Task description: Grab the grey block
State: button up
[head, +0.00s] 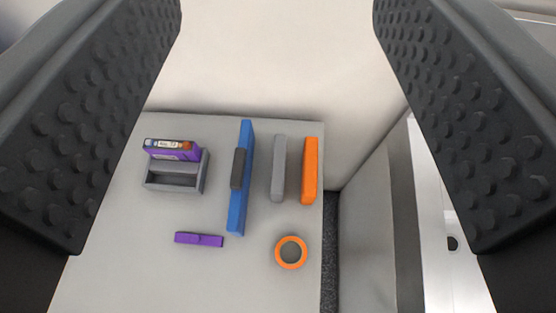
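The grey block (279,168) is a plain, narrow bar with rounded ends on the grey table (130,270). It lies between a blue bar (241,190) on its left and an orange block (310,170) on its right, with small gaps to both. My gripper (277,120) is wide open, with one studded finger at each side of the picture. Nothing is between the fingers close up. The grey block shows in the gap between them, farther off and not touched.
A grey holder (176,186) with a purple cartridge (172,150) stands at the left. A purple clip (199,239) and an orange ring (291,252) lie in front. A pale wall (270,60) rises behind the table. A grey panel (368,235) stands past a dark gap at the right.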

jog(key=w+f+b, duration=0.1)
jog(key=w+f, duration=0.3)
jog(key=f, duration=0.6)
jog(key=w+f+b, duration=0.1)
jog(key=w+f, duration=0.2)
jog(key=f, duration=0.7)
jog(key=g+h+b, duration=0.1)
jog(key=b, duration=0.1)
send_near(280, 145)
jog(key=shift+m+g, duration=0.3)
jog(key=shift+m, duration=0.1)
jog(key=x, duration=0.4)
jog(key=shift+d+b, duration=0.25)
jog(key=shift+b, duration=0.05)
jog(key=shift+a+b+x, duration=0.15)
jog(key=shift+x, duration=0.85)
jog(key=shift+a+b+x, duration=0.15)
jog(key=shift+a+x, duration=0.05)
jog(key=shift+x, duration=0.75)
jog(key=shift+w+d+f, duration=0.1)
jog(key=shift+w, duration=0.65)
jog(key=c, duration=1)
